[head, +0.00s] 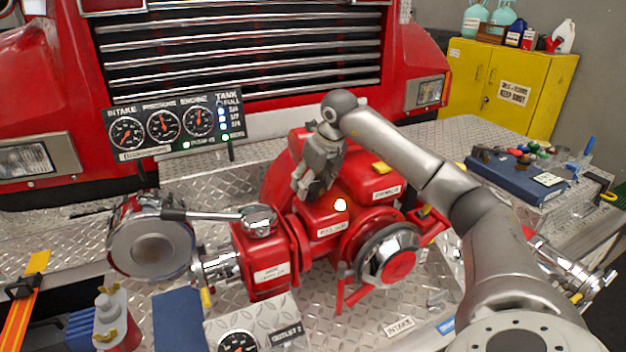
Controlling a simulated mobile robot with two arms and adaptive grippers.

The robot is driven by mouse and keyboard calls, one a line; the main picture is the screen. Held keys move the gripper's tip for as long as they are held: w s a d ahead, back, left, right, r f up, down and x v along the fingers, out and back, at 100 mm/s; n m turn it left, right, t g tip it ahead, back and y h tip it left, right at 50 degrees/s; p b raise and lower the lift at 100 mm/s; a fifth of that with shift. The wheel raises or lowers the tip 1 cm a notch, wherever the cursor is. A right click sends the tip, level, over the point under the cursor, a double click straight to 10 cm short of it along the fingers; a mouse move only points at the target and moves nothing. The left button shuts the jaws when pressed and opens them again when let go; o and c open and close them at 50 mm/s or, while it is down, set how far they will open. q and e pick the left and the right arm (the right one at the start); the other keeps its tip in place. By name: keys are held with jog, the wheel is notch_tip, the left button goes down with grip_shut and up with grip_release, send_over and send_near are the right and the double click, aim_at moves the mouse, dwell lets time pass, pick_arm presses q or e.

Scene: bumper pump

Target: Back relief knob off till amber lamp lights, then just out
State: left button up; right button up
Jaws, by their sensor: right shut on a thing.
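The red pump (290,262) stands on the tread-plate bumper in front of the truck grille. My right gripper (306,190) reaches down onto the top of the pump, left of centre, and is shut on the relief knob. The knob itself is hidden behind the fingers. The amber lamp (340,205) on the pump top, just right of and below the fingertips, glows bright pale yellow. A label plate (332,229) sits below the lamp; its text is too small to read surely. My left gripper is out of view.
A gauge panel (175,127) with green lights stands behind the pump at left. A capped outlet (150,247) and lever (200,215) lie left of the pump; a chrome-rimmed intake cap (388,257) faces front. A blue case (515,176) and yellow cabinet (512,85) are at right.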

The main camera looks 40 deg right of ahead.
jog(key=o, duration=1)
jog(key=shift+o, duration=0.2)
jog(key=shift+r, duration=0.15)
jog(key=v, duration=1.1)
jog(key=shift+s+r, duration=0.25)
jog(key=shift+r, duration=0.1)
